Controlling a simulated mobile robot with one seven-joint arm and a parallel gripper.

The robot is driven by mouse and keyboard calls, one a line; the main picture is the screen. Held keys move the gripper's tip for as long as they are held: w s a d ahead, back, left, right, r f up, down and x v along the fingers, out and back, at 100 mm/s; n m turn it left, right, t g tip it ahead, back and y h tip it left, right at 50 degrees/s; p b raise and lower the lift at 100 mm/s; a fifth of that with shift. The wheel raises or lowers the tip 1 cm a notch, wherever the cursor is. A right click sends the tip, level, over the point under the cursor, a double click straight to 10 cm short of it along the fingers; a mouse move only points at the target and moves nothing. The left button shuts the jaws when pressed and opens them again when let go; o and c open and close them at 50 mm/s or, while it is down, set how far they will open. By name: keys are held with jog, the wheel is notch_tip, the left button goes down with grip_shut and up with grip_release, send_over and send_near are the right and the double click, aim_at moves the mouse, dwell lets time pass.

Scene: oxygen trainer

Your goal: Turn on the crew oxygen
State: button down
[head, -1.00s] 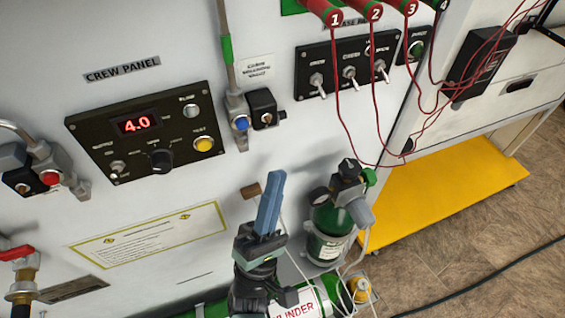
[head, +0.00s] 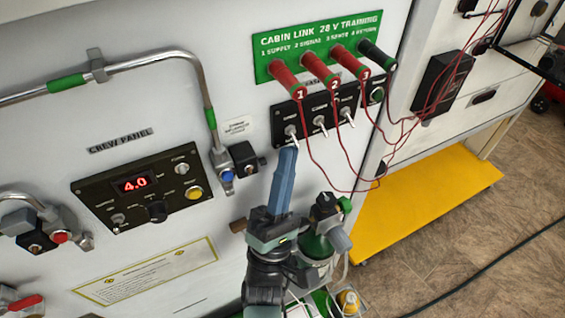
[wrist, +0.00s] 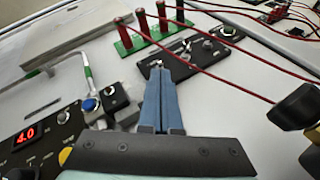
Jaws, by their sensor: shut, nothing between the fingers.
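The black switch panel (head: 330,101) has three silver toggle switches in a row; its small labels are hard to read. Its left toggle (head: 290,131) shows just above my gripper (head: 288,151) in the head view. My gripper's blue fingers are together, with nothing between them. In the wrist view the fingertips (wrist: 158,68) overlap the lower left part of the switch panel (wrist: 195,60); I cannot tell whether they touch it. The crew panel (head: 146,206), to the left, shows a red 4.0 display (head: 134,185), a knob, a toggle and a yellow button (head: 194,193).
Red plugs (head: 319,68) with hanging red leads stand out from a green board (head: 274,46) above the switches. A pipe with a blue-capped valve (head: 226,174) is left of my gripper. A green cylinder (head: 318,246) stands below right, by a yellow platform (head: 430,200).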

aim_at(293, 138)
jog(key=shift+s+d+r+n+g+y+p, duration=0.1)
jog(key=shift+s+r+n+g+y+p, duration=0.1)
jog(key=shift+n+y+p, duration=0.65)
jog(key=shift+s+d+r+n+g+y+p, duration=0.1)
jog(key=shift+n+g+y+p, duration=0.1)
jog(key=shift+n+y+p, duration=0.65)
jog(key=shift+s+d+r+n+g+y+p, duration=0.1)
jog(key=shift+r+n+g+y+p, duration=0.1)
jog(key=shift+n+y+p, duration=0.6)
jog(key=y+p, duration=0.1)
jog(key=n+g+p, duration=0.1)
jog(key=n+y+p, duration=0.1)
jog(key=p, duration=0.1)
jog(key=shift+s+d+r+g+y, duration=0.1)
jog(key=shift+s+r+g+y, duration=0.2)
jog(key=shift+r, duration=0.1)
jog(key=shift+n+p, duration=0.3)
jog(key=shift+p, duration=0.05)
jog(key=n+g+p, duration=0.1)
jog(key=g+y+p, duration=0.1)
jog(key=shift+s+d+r+n+y+p, duration=0.2)
jog(key=shift+r+n+y+p, duration=0.1)
jog(key=shift+n, duration=0.1)
jog(key=shift+f, duration=0.2)
